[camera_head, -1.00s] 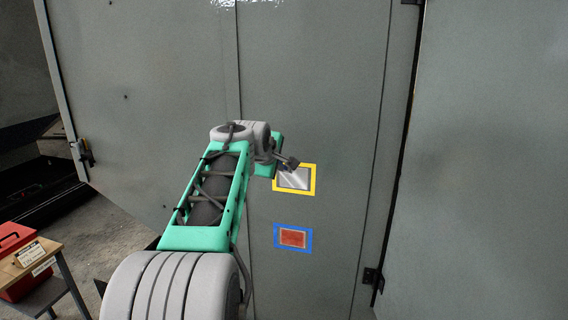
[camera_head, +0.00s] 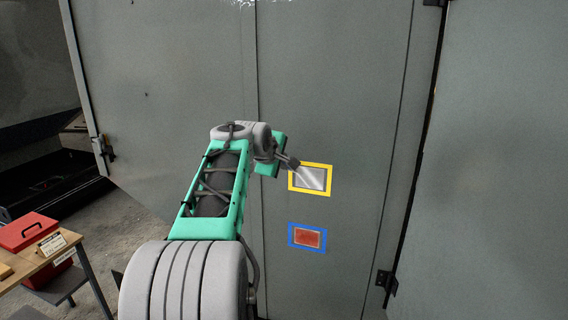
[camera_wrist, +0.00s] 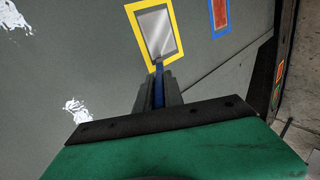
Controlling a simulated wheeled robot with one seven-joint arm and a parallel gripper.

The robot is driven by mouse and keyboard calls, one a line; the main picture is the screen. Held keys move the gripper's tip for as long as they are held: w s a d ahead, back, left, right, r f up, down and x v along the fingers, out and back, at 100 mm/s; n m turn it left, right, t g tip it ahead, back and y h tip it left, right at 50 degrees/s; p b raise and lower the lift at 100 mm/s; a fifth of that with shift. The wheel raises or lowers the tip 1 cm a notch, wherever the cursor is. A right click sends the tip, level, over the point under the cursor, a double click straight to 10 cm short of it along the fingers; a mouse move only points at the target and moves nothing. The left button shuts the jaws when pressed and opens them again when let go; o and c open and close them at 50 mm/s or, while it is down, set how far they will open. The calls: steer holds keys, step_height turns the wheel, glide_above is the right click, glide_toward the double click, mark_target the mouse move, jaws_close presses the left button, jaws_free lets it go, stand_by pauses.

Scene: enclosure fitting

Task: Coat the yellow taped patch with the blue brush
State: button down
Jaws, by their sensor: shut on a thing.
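The yellow taped patch (camera_head: 311,178) is a yellow tape frame around a bare silvery rectangle on the grey metal wall. It also shows at the top of the wrist view (camera_wrist: 157,34). My gripper (camera_head: 291,162) is just left of the patch in the head view. In the wrist view my gripper (camera_wrist: 159,92) is shut on the blue brush (camera_wrist: 158,82), a narrow blue strip pointing at the patch's lower edge. The brush's tip is too small to tell whether it touches. No coating shows on the silvery area.
A blue taped patch (camera_head: 308,237) with a reddish inside is below the yellow one. A table (camera_head: 42,262) with a red toolbox (camera_head: 27,233) stands at the lower left. Dark hinges (camera_head: 387,281) line the panel edge at right.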

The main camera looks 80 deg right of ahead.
steer(key=a+b, duration=0.1)
steer(key=a, duration=0.1)
steer(key=a+b, duration=0.1)
steer(key=a, duration=0.2)
steer(key=shift+w+a+b, duration=0.25)
steer(key=shift+a+b, duration=0.15)
steer(key=a+b, duration=0.1)
steer(key=a, duration=0.2)
steer(key=shift+w, duration=0.15)
